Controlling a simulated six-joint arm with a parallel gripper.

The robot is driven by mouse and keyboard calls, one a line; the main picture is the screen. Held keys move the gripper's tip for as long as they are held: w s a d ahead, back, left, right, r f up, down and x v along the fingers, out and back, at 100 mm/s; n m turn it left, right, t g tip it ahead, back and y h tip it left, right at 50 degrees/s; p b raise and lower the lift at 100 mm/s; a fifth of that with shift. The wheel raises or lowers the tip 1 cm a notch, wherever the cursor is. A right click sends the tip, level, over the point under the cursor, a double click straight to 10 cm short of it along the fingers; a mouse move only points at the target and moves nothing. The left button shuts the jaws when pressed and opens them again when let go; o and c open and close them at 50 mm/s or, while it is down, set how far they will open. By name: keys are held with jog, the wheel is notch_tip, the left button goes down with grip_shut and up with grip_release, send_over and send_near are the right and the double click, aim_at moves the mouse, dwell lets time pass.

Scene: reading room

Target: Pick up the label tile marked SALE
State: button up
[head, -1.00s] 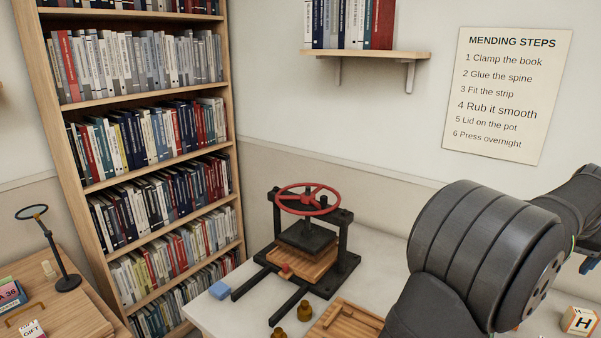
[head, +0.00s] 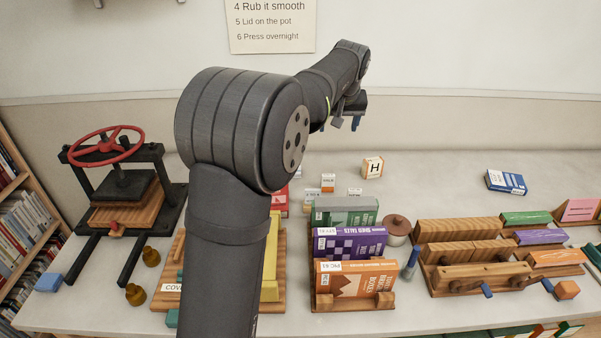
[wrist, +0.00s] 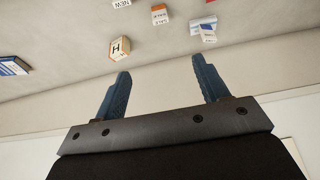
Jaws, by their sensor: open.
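Several small label tiles stand on the table behind the book racks. An orange-and-white tile (head: 328,182) also shows in the wrist view (wrist: 159,14), its print too small to read surely. A white tile (wrist: 203,30) lies to its right in the wrist view. Another tile (wrist: 121,3) reads NEW, upside down, at the top edge. I cannot tell which tile is marked SALE. My gripper (wrist: 160,66) is open and empty, its blue fingers apart. In the head view my gripper (head: 341,124) hangs above the back of the table, clear of the tiles.
A wooden block marked H (head: 372,168) stands near the tiles. A blue book (head: 506,182) lies at the back right. A black press with a red wheel (head: 108,145) is at left. Racked books (head: 350,243) and a lidded pot (head: 397,228) stand in front.

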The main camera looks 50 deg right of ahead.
send_near(328, 175)
jog(key=x, duration=0.5)
jog(key=shift+x, duration=2.95)
jog(key=shift+s, duration=0.1)
jog(key=shift+c, duration=0.2)
jog(key=c, duration=1)
